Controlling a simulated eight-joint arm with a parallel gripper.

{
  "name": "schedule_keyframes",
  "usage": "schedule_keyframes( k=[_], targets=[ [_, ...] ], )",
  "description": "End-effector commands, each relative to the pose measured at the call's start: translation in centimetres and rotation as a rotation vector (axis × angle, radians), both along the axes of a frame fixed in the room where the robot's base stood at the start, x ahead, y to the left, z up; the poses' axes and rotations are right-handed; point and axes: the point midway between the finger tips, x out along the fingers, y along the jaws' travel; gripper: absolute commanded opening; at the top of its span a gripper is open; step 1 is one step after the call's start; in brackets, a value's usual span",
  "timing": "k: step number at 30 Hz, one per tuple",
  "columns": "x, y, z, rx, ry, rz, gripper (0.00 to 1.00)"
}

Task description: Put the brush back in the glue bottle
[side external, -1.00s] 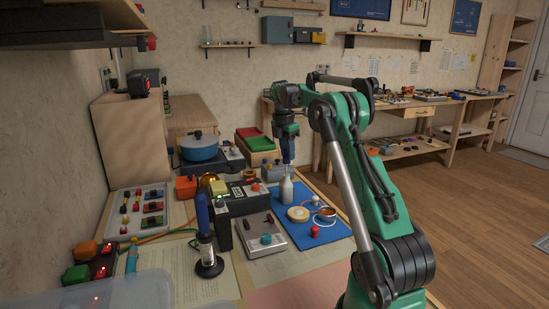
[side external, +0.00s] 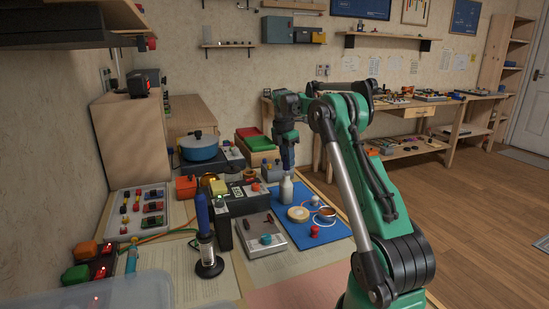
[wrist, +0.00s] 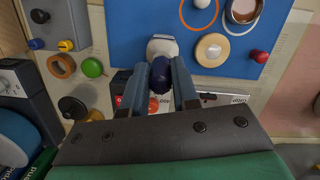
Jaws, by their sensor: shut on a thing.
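The white glue bottle (side external: 286,191) stands upright on the blue mat (side external: 325,232), near its left edge. My gripper (side external: 288,169) is directly above the bottle, fingers pointing down, close to its mouth. In the wrist view my gripper (wrist: 165,92) has its two blue-grey fingers shut on the brush (wrist: 160,76), of which the dark navy rounded top shows. Part of the white bottle (wrist: 162,46) shows just beyond the brush. The brush's lower end is hidden, so I cannot tell how far it is inside the bottle's neck.
A black device (side external: 236,197) stands close left of the bottle.

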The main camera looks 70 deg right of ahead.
Motion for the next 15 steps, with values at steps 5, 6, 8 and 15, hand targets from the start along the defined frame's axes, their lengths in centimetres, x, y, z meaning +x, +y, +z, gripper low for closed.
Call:
schedule_keyframes(
  k=[5,6,8,15],
  targets=[
    [0.00,0.00,-0.15,0.000,0.000,0.000,0.00],
    [0.00,0.00,-0.15,0.000,0.000,0.000,0.00],
    [0.00,0.00,-0.15,0.000,0.000,0.000,0.00],
    [0.00,0.00,-0.52,0.000,0.000,0.000,0.00]
  ],
)
